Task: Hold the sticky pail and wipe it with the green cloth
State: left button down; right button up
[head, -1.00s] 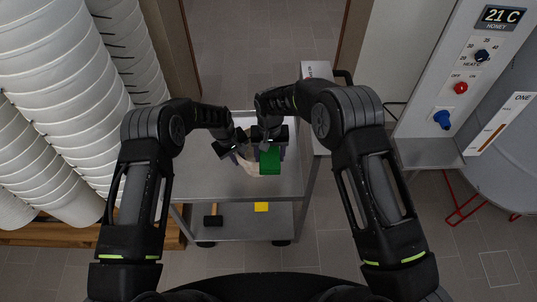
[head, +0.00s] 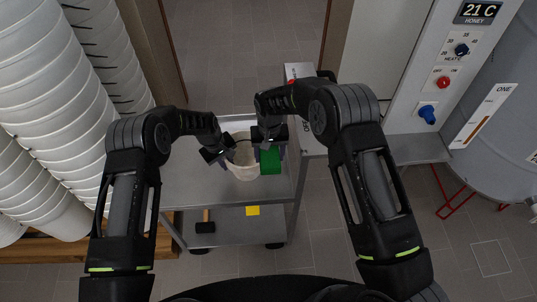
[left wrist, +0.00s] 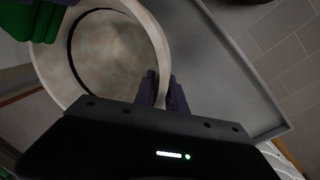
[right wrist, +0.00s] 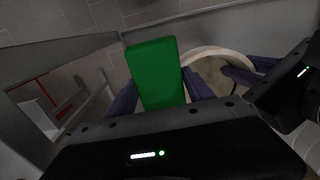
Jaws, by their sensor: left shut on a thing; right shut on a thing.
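The pail (head: 243,171) is off-white with a stained, blotchy inside and stands upright at the metal cart's top. My left gripper (head: 229,158) is shut on the pail's rim; in the left wrist view the fingers pinch the wall of the pail (left wrist: 160,50). My right gripper (head: 270,150) is shut on the green cloth (head: 270,162), a thick folded block. In the right wrist view the cloth (right wrist: 157,72) sticks up between the fingers, beside the pail (right wrist: 215,58). I cannot tell whether cloth and pail touch.
The metal cart (head: 185,185) has a lower shelf with a hammer (head: 205,225) and a yellow square (head: 252,210). Tall stacks of white pails (head: 45,130) stand at the left. A control panel (head: 450,70) and a large grey tank (head: 510,130) stand at the right.

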aim_at(257, 165)
jog(key=shift+a, duration=0.15)
jog(key=shift+s+a, duration=0.2)
jog(key=shift+a, duration=0.45)
jog(key=shift+s+a, duration=0.25)
jog(key=shift+a, duration=0.45)
jog(key=shift+s+a, duration=0.2)
jog(key=shift+a, duration=0.45)
jog(key=shift+w+d, duration=0.2)
jog(key=shift+d, duration=0.55)
jog(key=shift+w+d, duration=0.25)
jog(key=shift+d, duration=0.45)
jog(key=shift+w+d, duration=0.2)
jog(key=shift+d, duration=0.55)
jog(key=shift+r, duration=0.1)
jog(key=shift+r, duration=3.4)
